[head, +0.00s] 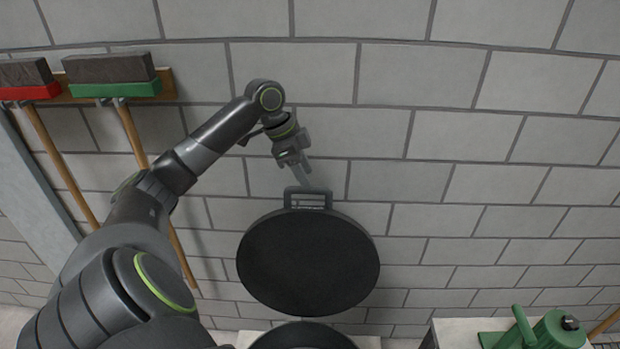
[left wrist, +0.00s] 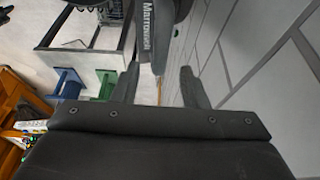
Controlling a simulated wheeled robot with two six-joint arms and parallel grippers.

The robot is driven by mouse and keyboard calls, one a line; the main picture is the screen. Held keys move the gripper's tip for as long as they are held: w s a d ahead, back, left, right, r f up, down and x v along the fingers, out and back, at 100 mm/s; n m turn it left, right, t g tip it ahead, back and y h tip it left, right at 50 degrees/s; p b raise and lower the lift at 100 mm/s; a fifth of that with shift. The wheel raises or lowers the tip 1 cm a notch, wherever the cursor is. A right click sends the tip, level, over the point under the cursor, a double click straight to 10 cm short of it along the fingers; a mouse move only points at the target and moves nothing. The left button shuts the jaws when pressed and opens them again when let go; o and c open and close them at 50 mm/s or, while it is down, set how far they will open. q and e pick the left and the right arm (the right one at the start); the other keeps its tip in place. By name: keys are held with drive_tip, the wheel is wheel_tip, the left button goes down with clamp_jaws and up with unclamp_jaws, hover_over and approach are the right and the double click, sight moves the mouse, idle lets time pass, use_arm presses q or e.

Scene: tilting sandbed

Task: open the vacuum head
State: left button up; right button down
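The vacuum head is a round black lid (head: 308,262) with a rectangular handle (head: 308,192) at its top, tilted up above a dark round body (head: 302,338) at the bottom edge of the head view. My left gripper (head: 304,177) is just above the handle, with its fingers pointing down at it. In the left wrist view the two fingers of my left gripper (left wrist: 159,82) are spread apart. The lettered black handle part (left wrist: 147,28) lies beyond and between them, with no finger clearly closed on it. My right gripper is not in view.
A brick wall (head: 450,130) stands close behind the lid. Two brooms (head: 115,85) hang at the left. A green container (head: 555,330) stands on a pale surface at the lower right. Blue (left wrist: 68,82) and green stands show in the left wrist view.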

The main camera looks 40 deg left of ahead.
use_arm(q)
drive_tip(key=shift+p+x, duration=0.3)
drive_tip(key=shift+x, duration=1.7)
clamp_jaws()
